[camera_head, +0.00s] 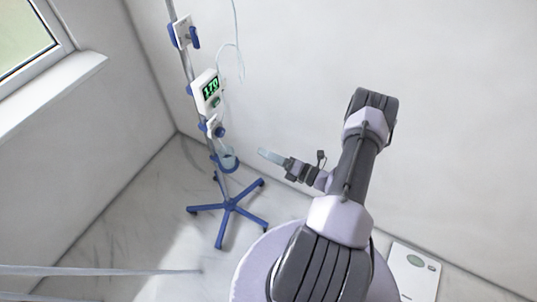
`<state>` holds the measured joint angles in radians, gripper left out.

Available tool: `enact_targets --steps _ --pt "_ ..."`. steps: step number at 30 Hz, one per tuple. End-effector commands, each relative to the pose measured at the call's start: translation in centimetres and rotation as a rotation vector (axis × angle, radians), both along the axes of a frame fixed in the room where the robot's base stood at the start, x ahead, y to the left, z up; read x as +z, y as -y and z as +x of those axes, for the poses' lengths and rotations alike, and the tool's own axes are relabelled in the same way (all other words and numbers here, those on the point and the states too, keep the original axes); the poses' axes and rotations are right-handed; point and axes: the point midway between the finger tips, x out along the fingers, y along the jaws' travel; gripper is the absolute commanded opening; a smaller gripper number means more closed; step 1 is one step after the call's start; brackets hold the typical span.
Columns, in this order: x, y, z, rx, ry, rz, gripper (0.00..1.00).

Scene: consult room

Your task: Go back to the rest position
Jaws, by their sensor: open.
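My arm reaches up from the bottom centre of the head view and bends back toward the left. My gripper (270,157) points left, in front of the pale wall and to the right of the drip stand. Nothing shows between its light-coloured fingers; they overlap in this view, so the gap is hard to see. The jaws are open. The gripper appears apart from the stand in the picture.
A white scale (414,270) lies on the floor at the right. A window (25,38) is at upper left. Marble floor (130,225) left of the stand is clear.

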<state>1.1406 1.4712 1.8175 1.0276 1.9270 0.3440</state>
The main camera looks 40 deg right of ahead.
Motion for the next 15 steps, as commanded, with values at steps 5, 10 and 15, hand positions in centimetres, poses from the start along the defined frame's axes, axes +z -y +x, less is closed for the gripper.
enact_targets --steps 5,10,15 --pt "0.0 0.0 0.0 0.0 0.0 0.0 0.58" --pt "4.2 -2.2 1.9 0.164 0.036 -0.142 0.58" --pt "15.5 -12.3 3.0 0.699 0.193 -0.628 0.58"
